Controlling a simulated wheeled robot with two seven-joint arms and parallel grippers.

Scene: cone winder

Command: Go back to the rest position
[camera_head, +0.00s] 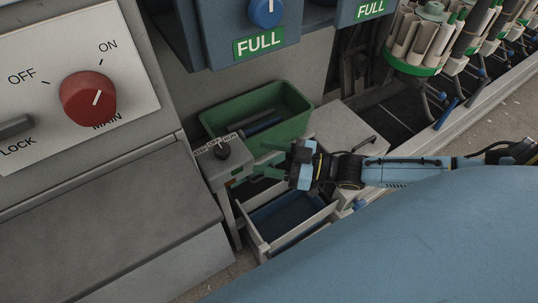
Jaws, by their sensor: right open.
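My right gripper (265,160) comes in from the right on its blue and black arm. Its jaws point left and are apart, with nothing seen between them. I cannot tell whether a finger touches the box. My left gripper is not in view.
An open drawer (257,239) with a blue inside lies below the gripper. A grey panel with a red MAIN knob (88,98) stands at the left. Blue units marked FULL (259,43) hang above. A winding carousel (421,40) stands at the upper right.

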